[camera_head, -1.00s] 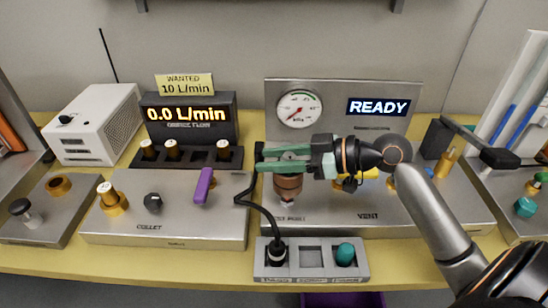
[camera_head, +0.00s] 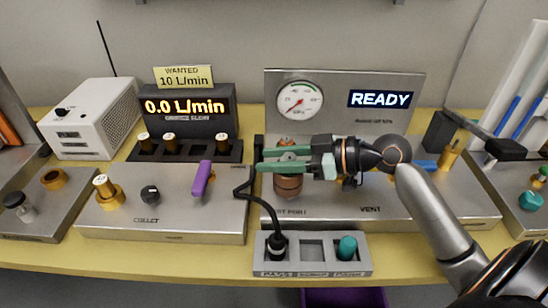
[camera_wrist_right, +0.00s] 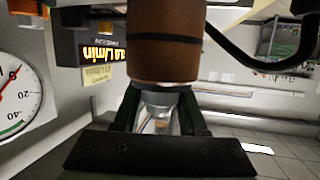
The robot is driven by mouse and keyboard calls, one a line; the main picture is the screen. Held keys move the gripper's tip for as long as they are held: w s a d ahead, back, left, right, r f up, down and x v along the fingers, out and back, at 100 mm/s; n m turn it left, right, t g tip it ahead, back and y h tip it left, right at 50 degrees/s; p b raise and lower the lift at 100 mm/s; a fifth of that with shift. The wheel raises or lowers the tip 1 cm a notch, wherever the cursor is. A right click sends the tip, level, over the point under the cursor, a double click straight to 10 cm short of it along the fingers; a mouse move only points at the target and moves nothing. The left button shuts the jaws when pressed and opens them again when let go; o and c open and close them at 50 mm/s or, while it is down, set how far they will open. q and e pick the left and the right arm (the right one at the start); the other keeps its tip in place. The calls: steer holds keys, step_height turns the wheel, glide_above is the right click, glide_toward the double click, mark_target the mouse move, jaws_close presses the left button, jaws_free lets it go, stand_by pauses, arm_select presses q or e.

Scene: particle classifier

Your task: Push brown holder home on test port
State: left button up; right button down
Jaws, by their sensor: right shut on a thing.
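The brown holder (camera_head: 289,186) stands upright at the test port on the grey bench block, with a dark band around it. It fills the upper middle of the right wrist view (camera_wrist_right: 166,45). My right gripper (camera_head: 270,160) reaches in from the right. Its green fingers are shut on the brown holder's narrow pale top, above the brown body. The test port (camera_head: 290,212) shows mainly by its label. The holder's lower end hides the opening, so I cannot tell how deep it sits. My left gripper is not in view.
The pressure gauge (camera_head: 299,100) and READY display (camera_head: 381,99) stand behind. A black hose (camera_head: 252,195) runs just left of the holder to a grey three-slot rack (camera_head: 312,268) in front. A purple lever (camera_head: 202,178) stands left. Yellow bench shows along the front.

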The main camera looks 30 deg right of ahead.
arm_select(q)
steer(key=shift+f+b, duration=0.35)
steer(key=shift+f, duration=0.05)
arm_select(e)
steer(key=shift+f, duration=0.55)
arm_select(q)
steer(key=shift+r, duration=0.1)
arm_select(e)
steer(key=shift+c, duration=1.9)
jaws_free()
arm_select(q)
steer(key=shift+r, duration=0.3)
arm_select(e)
steer(key=v, duration=1.2)
steer(key=shift+s+d, duration=0.2)
steer(key=shift+s, duration=0.05)
steer(key=shift+r, duration=0.1)
